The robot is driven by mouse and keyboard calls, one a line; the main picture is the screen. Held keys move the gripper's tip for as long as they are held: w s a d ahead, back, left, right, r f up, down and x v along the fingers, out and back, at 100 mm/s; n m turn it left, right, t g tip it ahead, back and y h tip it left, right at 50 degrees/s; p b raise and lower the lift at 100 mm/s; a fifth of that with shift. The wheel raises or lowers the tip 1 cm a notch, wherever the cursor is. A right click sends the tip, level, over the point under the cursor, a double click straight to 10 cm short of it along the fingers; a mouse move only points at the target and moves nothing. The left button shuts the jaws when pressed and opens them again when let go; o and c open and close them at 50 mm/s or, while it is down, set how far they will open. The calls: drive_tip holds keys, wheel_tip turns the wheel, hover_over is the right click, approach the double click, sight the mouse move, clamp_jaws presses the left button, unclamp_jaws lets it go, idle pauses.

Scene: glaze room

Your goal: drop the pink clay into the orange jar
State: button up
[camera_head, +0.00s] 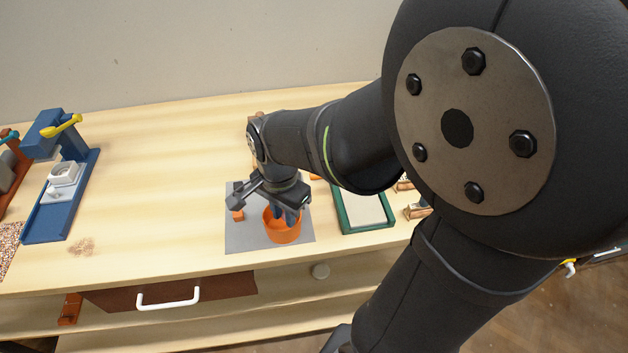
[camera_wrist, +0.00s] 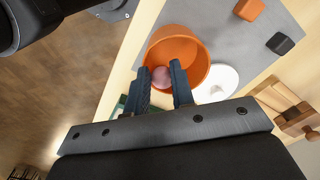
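The orange jar (camera_head: 282,235) stands open on a grey mat (camera_head: 241,237). In the wrist view the jar (camera_wrist: 194,52) lies just beyond my fingertips, with its mouth facing me. The pink clay (camera_wrist: 160,77) is a small dull-pink lump between my two fingertips, filling the gap between them and seen against the jar's inside. My gripper (camera_wrist: 161,80) appears shut on it, with the tips over or within the jar's mouth. In the head view my gripper (camera_head: 287,215) points down at the jar, and the clay is hidden.
An orange block (camera_wrist: 249,9) and a dark block (camera_wrist: 280,43) lie on the mat. A white disc (camera_wrist: 220,80) is beside the jar. A green-edged tray (camera_head: 362,228) stands to the right. A blue stand (camera_head: 54,222) is far left; the bench between is mostly clear.

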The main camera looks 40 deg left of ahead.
drive_tip(key=o, duration=0.4)
drive_tip(key=shift+r, duration=0.1)
wheel_tip(320, 180, up, 17)
drive_tip(key=shift+r, duration=0.15)
idle(0.5)
wheel_tip(320, 180, down, 17)
drive_tip(key=shift+f, duration=0.15)
drive_tip(key=shift+r, duration=0.6)
